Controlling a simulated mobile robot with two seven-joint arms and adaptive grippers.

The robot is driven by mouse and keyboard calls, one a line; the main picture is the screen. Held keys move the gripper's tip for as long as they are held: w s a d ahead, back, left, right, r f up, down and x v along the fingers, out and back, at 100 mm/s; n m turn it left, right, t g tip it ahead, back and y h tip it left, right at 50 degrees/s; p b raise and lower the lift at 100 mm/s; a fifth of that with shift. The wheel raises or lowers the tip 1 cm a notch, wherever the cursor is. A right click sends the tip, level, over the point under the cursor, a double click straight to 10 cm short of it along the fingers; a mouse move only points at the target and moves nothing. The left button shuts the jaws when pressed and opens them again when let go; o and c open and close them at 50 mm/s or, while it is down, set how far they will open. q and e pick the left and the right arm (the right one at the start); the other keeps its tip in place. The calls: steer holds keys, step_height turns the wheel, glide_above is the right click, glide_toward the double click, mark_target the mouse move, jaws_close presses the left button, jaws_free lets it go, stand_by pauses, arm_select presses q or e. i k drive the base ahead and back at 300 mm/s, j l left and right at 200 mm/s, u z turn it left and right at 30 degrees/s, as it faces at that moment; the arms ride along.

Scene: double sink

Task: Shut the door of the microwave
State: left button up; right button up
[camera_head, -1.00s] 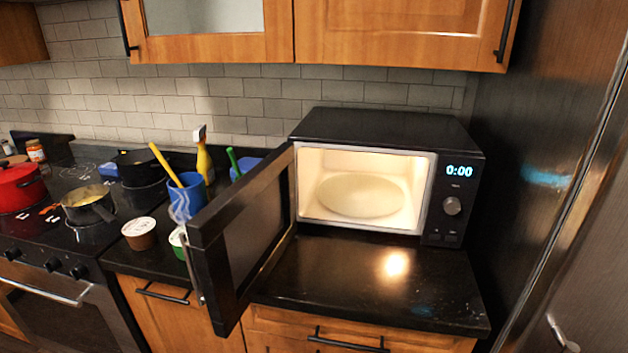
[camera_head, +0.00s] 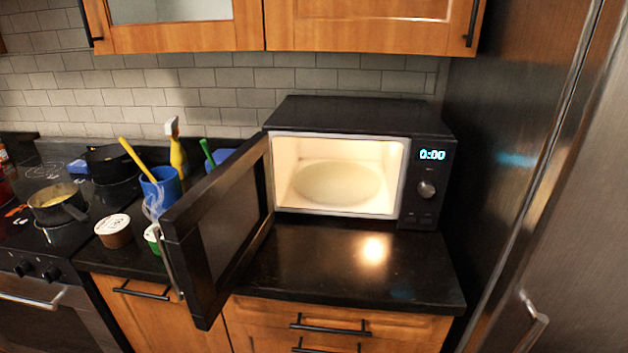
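The black microwave (camera_head: 360,112) stands on the dark counter against the tiled wall. Its door (camera_head: 222,222) is wide open, hinged at the left side and swung out past the counter's front edge. The door's handle (camera_head: 172,265) is on its far left edge. The lit inside shows a pale round plate (camera_head: 336,183) and nothing on it. The display reads 0:00. Neither of my grippers is in view.
A stove with pots (camera_head: 60,203) is further left. A dark fridge (camera_head: 560,200) rises at the right. The counter (camera_head: 350,265) before the microwave is clear.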

mark_target(212, 234)
steer(key=j+z, duration=0.3)
steer(key=j, duration=0.75)
steer(key=j+z, duration=0.35)
steer(key=j, duration=0.7)
steer(key=k, duration=0.05)
